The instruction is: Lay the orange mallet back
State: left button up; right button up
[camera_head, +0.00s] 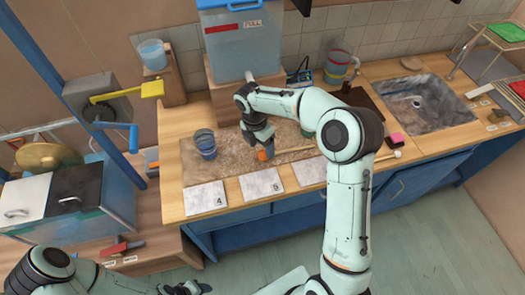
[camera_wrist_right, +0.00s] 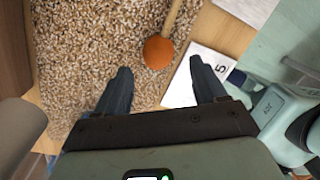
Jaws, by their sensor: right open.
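The orange mallet (camera_head: 263,155) lies on a speckled brown mat (camera_head: 225,170) on the wooden counter. Its round orange head is at the left and its wooden handle runs to the right, partly behind my right arm. In the right wrist view the mallet head (camera_wrist_right: 158,53) lies on the mat beside a white card marked 5 (camera_wrist_right: 190,82), just beyond the fingertips. My right gripper (camera_head: 268,146) is open and empty above the mat by the mallet head; it also shows in the right wrist view (camera_wrist_right: 160,68). My left gripper (camera_head: 183,288) is low at the bottom edge, its fingers unclear.
A blue cup (camera_head: 204,143) stands on the mat's left part. White cards (camera_head: 205,199) line the counter front. A water tank (camera_head: 242,45) stands behind. A pale-headed stick (camera_head: 397,154) and a pink block (camera_head: 397,139) lie to the right, near the sink (camera_head: 420,103).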

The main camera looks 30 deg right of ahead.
pick_arm(q)
jog(key=shift+w+r+p, duration=0.5)
jog(key=shift+w+r, duration=0.3)
jog(key=shift+w, duration=0.1)
pick_arm(e)
notch_tip(320, 180, up, 8)
jog(key=shift+w+a, duration=0.4)
jog(key=shift+a, duration=0.05)
jog(key=shift+f, duration=0.15)
